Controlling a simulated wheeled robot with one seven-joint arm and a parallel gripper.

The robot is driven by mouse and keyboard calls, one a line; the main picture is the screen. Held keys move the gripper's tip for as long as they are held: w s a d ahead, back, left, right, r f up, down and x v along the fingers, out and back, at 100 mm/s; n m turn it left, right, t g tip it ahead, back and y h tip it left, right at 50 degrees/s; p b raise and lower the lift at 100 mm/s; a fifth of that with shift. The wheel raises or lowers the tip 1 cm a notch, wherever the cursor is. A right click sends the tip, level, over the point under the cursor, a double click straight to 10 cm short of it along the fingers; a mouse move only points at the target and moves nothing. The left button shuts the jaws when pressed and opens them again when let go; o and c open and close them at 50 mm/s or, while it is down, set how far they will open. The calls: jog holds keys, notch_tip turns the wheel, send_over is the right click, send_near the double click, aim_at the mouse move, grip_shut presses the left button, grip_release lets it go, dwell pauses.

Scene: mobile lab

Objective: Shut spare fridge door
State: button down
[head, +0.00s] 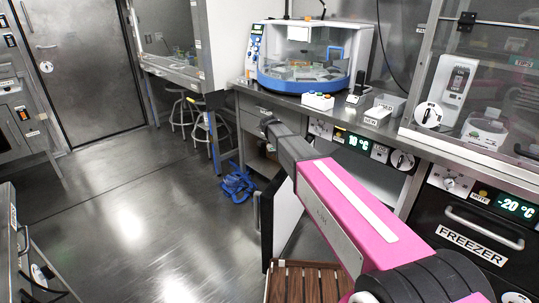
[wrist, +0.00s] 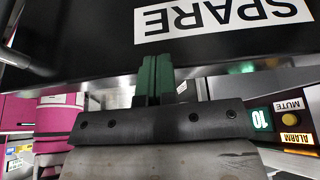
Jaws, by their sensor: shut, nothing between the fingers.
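The spare fridge door stands open in the head view, its white inner side (head: 283,222) facing me and its dark edge and handle (head: 256,212) at the left. The fridge's green 10 °C display (head: 357,142) is on the panel under the bench. In the wrist view the door's black outer face (wrist: 95,50) fills the top, with an upside-down SPARE label (wrist: 222,18). My gripper (wrist: 153,78) has its green fingers together and empty, close to that face; I cannot tell whether they touch it. In the head view the fingers are not visible.
My pink arm crosses the head view's right side. The freezer (head: 470,235) stands right of the opening. A slatted wooden crate (head: 305,282) is below the arm. A blue item (head: 238,183) lies on the floor beyond the door. Open floor (head: 140,220) stretches left.

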jog(key=s+d+n+t, duration=0.1)
jog(key=s+d+n, duration=0.2)
jog(key=d, duration=0.7)
jog(key=w+d+n+t, duration=0.1)
jog(key=w+d+n, duration=0.2)
jog(key=d, duration=0.9)
jog(key=w+d+n+t, duration=0.1)
jog(key=w+d+n, duration=0.2)
jog(key=d, duration=0.9)
jog(key=shift+w+d+n+t, duration=0.15)
jog(key=shift+w+n+t, duration=0.25)
jog(key=shift+w, duration=0.55)
